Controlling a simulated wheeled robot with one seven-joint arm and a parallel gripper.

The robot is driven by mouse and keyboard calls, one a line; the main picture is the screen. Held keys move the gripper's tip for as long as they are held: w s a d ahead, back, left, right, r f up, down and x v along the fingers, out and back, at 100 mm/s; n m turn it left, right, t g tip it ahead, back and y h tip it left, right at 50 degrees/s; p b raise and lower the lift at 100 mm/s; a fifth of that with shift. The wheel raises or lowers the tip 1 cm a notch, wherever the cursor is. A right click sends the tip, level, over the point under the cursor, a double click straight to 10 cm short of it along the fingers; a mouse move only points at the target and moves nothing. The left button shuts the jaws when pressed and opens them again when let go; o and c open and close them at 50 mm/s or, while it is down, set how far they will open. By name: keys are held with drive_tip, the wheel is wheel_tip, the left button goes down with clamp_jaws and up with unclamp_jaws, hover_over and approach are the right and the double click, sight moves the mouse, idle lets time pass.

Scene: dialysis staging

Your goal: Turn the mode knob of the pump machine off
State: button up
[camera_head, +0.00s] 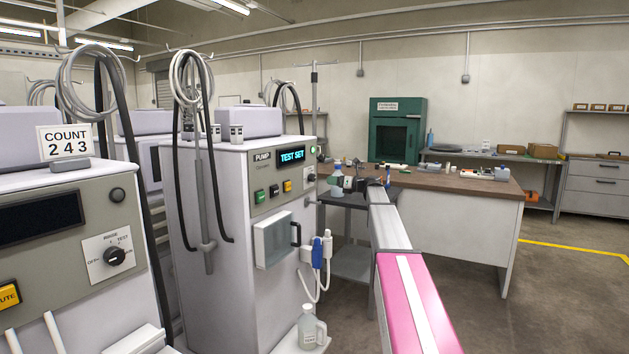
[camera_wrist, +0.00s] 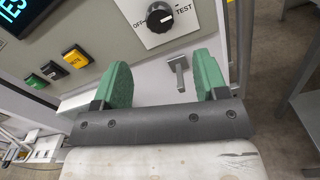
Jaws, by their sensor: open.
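The pump machine (camera_head: 230,190) stands mid-left in the head view, with a lit TEST SET display. Its mode knob (camera_wrist: 159,17) is a round black knob on a white plate at the top of the wrist view. OFF is printed to the knob's left and TEST to its right; its exact setting is unclear. My gripper (camera_wrist: 163,82) has two green fingers, spread apart with nothing between them. The knob lies beyond the fingertips, not touched.
Green, dark and yellow buttons (camera_wrist: 76,57) lie left of the knob in the wrist view. A small grey lever (camera_wrist: 178,72) sits below it. Another machine with a similar knob (camera_head: 114,256) stands at left. A brown-topped bench (camera_head: 450,182) stands behind my arm.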

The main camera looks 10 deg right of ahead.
sight(314, 179)
drive_tip(key=x, duration=1)
drive_tip(key=shift+a+f, duration=0.1)
drive_tip(key=c, duration=0.9)
